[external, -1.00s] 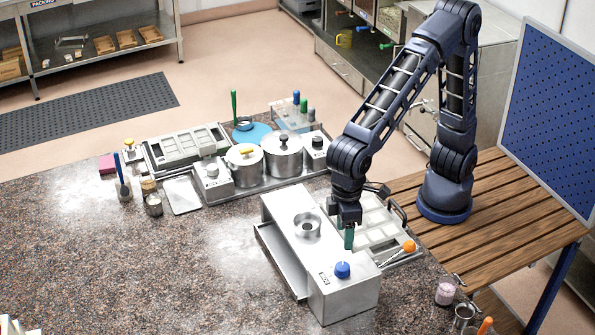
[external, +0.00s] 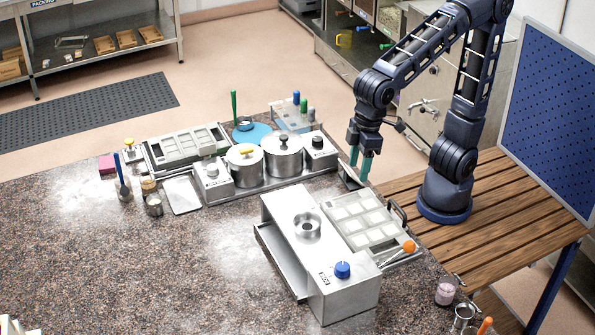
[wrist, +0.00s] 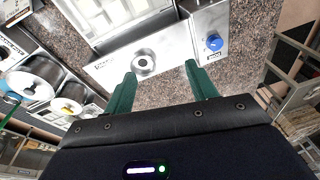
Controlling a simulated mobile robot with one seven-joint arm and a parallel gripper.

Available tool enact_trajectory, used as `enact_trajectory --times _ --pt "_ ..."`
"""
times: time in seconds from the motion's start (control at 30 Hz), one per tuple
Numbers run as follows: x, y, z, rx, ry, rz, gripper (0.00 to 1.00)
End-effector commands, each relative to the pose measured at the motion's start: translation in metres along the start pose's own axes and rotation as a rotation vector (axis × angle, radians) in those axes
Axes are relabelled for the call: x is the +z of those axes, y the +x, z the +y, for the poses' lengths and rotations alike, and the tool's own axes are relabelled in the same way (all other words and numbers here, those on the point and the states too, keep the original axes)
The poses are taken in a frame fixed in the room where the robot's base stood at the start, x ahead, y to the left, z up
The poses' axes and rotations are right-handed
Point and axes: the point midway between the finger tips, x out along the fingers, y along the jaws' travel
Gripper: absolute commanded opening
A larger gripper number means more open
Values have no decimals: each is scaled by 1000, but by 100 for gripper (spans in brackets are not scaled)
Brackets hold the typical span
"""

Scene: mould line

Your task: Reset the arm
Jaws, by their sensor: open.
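My gripper (external: 361,164) is raised above the back edge of the counter, behind the mould tray, with its green fingers pointing down. In the wrist view my gripper (wrist: 160,80) shows two green fingers spread apart with nothing between them. My arm stands on the wooden slatted table (external: 510,205) at the right. The steel machine box (external: 320,265) with a round hub and a blue knob (external: 342,270) is on the counter in front of my gripper, apart from it.
A pale mould tray (external: 365,222) lies beside the machine box, with an orange-knobbed tool (external: 408,247) at its corner. Two pots (external: 283,160) stand to the left of my gripper. A blue pegboard (external: 550,120) rises at the right. The front-left counter (external: 150,270) is mostly clear.

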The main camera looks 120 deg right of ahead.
Motion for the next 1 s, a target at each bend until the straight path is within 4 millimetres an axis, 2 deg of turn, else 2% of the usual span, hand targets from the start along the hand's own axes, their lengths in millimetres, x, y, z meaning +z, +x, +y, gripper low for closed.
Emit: enact_trajectory --times 0.1,0.3,0.6,0.8,1.0 --pt "23 -13 28 -3 -18 35 57" --pt "64 -25 69 0 -57 91 57" --pt "129 -27 119 18 -116 172 57" --pt "164 -21 142 35 -150 216 57" --pt "181 -16 151 44 -167 234 57"
